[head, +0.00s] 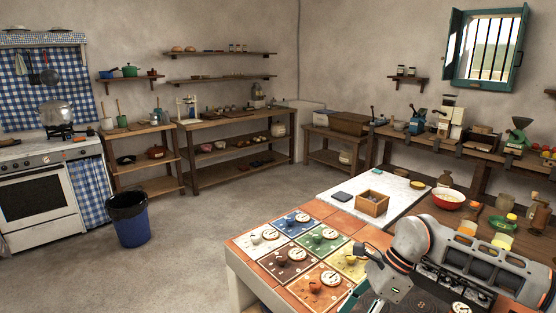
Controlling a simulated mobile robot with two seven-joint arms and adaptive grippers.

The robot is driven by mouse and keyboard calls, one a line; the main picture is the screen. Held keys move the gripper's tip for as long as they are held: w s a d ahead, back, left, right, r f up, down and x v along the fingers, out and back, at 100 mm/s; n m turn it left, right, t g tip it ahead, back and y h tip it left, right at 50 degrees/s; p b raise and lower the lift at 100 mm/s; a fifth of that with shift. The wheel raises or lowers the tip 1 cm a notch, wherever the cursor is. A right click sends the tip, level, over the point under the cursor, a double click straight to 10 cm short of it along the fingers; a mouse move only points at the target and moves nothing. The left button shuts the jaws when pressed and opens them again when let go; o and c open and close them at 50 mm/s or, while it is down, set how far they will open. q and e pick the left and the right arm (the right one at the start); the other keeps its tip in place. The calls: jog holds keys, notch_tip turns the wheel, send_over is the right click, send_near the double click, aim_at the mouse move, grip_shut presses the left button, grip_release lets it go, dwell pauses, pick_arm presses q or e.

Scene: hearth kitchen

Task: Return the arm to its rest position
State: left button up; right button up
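My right arm comes in from the lower right, a grey-white arm with orange bands. It reaches over the front right of the tiled counter (240,246). Its gripper (369,268) appears at the arm's left end, low near the cream-yellow tile with a dial; whether its fingers are open or shut is too small and overlapped to tell. I see nothing held in it. My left gripper is out of view.
Colored square boards with dials and knobs, such as the blue one (291,223), lie under and left of the arm. A wooden box (371,203) stands on the white slab (340,188). A red-rimmed bowl (448,198) and jars stand behind the arm. The floor left of the counter is open, with a blue bin (132,226).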

jog(key=s+a+r+m+t+y, duration=0.2)
jog(key=s+a+r+m+y, duration=0.1)
jog(key=a+m+y, duration=0.55)
jog(key=s+a+r+m+t+y, duration=0.3)
jog(key=s+a+m+y, duration=0.15)
jog(key=a, duration=0.75)
jog(key=w+d+f+m+t+h, duration=0.3)
jog(key=d+f+m+t+h, duration=0.95)
jog(key=m, duration=1.35)
jog(key=s+d+f+m+g+h, duration=0.2)
jog(key=s+d+f+m, duration=0.3)
jog(key=s+d+f, duration=0.1)
jog(key=s+d+f+m+g+h, duration=0.2)
jog(key=s+d+f+m, duration=0.3)
jog(key=s+f, duration=0.4)
notch_tip(320, 180, down, 2)
jog(key=shift+d+f+g, duration=0.1)
jog(key=shift+d+g, duration=0.55)
jog(key=shift+g, duration=0.1)
jog(key=shift+w, duration=0.1)
